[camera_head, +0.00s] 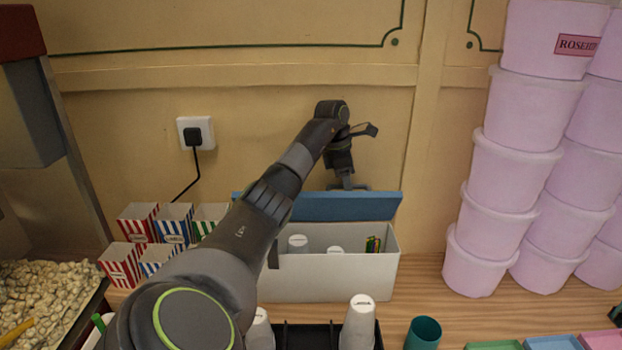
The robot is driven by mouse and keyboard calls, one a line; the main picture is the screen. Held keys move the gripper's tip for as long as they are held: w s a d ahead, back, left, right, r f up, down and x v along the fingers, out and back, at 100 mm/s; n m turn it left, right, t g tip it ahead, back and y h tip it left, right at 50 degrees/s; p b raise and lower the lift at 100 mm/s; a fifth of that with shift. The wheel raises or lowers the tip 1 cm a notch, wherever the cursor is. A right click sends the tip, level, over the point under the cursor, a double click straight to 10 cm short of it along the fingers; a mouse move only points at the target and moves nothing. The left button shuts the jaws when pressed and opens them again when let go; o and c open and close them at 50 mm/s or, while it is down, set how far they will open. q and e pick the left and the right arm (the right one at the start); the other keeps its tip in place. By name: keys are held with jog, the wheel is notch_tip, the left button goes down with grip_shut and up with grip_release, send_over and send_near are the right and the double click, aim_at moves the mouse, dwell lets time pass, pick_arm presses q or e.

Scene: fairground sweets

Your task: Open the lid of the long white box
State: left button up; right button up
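The long white box (340,275) stands on the wooden counter by the wall. Its blue lid (345,207) is raised along the back edge, and the box is open at the top. White cups (298,243) and a small colourful item (373,244) show inside. My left arm reaches across the left part of the box, hiding some of it. My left gripper (347,184) points down at the lid's upper edge, partly hidden behind it. I cannot tell whether it touches the lid or how its fingers stand.
Striped cartons (137,222) stand left of the box, beside popcorn (40,295). Stacked pink tubs (487,215) stand at the right. In front are a black tray (307,338) with white cups and a teal cup (423,333). Counter between box and tubs is clear.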

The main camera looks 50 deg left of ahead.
pick_arm(q)
notch_tip(320, 180, up, 8)
jog(key=p, duration=0.6)
jog(key=shift+w+a, duration=0.15)
jog(key=shift+w, duration=0.05)
jog(key=shift+c, duration=0.2)
